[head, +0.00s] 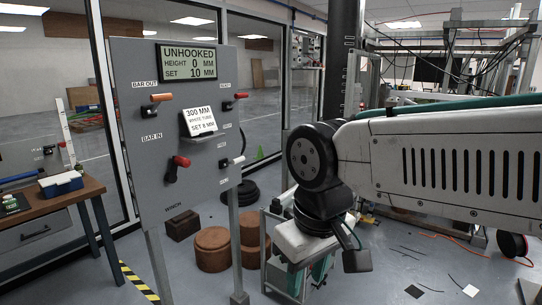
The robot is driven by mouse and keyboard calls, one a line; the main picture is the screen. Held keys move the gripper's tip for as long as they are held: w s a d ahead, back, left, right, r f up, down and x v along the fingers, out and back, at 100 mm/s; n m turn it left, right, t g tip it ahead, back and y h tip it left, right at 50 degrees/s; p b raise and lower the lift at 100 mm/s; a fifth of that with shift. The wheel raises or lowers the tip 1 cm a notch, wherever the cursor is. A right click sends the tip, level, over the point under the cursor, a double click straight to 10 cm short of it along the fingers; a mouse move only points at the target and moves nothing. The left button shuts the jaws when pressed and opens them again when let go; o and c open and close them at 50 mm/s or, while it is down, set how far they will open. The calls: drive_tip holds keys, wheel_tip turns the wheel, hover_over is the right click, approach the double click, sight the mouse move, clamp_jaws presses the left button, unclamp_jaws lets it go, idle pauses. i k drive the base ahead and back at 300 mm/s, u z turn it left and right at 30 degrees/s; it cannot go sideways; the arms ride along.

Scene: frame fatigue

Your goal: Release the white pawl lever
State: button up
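The white pawl lever (234,161) sticks out from the lower right side of the grey upright panel (150,195). Its label is too small to read. My arm reaches in from the right and bends down in front of the room, right of the panel. A dark angled piece (352,251) at its low end may be part of my gripper; its fingers cannot be made out. It is well apart from the white lever, to the right and lower in the picture. Nothing is seen touching the lever.
The panel also carries an orange-handled lever (161,97), a red-tipped lever (240,96) and a red winch handle (181,161). Its display (187,62) reads UNHOOKED, height 0 mm, set 10 mm. Brown round blocks (212,249) stand behind it. A workbench (85,187) is at left.

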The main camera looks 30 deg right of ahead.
sight(239, 159)
drive_tip(key=z, duration=0.15)
drive_tip(key=i, duration=1.1)
drive_tip(key=u, duration=0.65)
